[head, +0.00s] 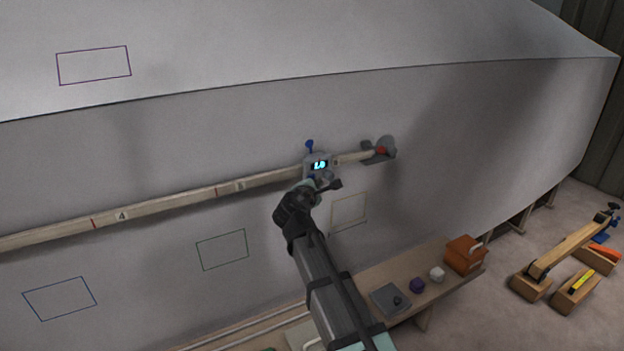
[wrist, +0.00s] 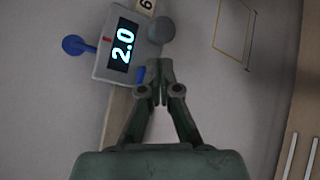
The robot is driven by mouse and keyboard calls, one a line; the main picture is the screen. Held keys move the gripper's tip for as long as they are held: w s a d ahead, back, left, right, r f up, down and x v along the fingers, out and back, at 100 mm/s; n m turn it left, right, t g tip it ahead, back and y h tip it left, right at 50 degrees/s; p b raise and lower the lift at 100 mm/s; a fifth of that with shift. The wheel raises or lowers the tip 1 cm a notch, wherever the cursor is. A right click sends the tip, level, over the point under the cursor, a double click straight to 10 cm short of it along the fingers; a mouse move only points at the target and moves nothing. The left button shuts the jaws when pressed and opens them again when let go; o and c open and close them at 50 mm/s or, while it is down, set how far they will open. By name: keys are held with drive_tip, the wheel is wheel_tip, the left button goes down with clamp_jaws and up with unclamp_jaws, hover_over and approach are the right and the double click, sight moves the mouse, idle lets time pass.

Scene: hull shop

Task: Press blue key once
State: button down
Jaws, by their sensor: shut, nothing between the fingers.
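A grey gauge box (head: 310,162) with a lit display sits on the long wooden rail (head: 190,202) along the hull. In the wrist view the box (wrist: 101,70) reads 2.0. A small blue key (wrist: 140,75) shows at its lower edge, just left of my fingertips. A round blue knob (wrist: 75,45) sticks out from the opposite side; it shows above the box in the head view (head: 309,146). My gripper (wrist: 160,66) is shut and empty, close beside the blue key; I cannot tell whether they touch. In the head view my gripper (head: 320,183) partly covers the box's lower side.
A grey round knob (wrist: 162,30) is at the box's corner, near my fingertips. A grey bracket with a red part (head: 381,150) is at the rail's right end. Below, a bench holds an orange box (head: 464,254) and a purple block (head: 417,285).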

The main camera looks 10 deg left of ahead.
drive_tip(key=shift+s+d, duration=0.1)
drive_tip(key=s+d, duration=0.1)
drive_tip(key=s, duration=0.1)
drive_tip(key=s+d, duration=0.1)
drive_tip(key=s, duration=0.1)
drive_tip(key=shift+d+p, duration=0.3)
drive_tip(key=shift+p, duration=0.05)
idle(0.8)
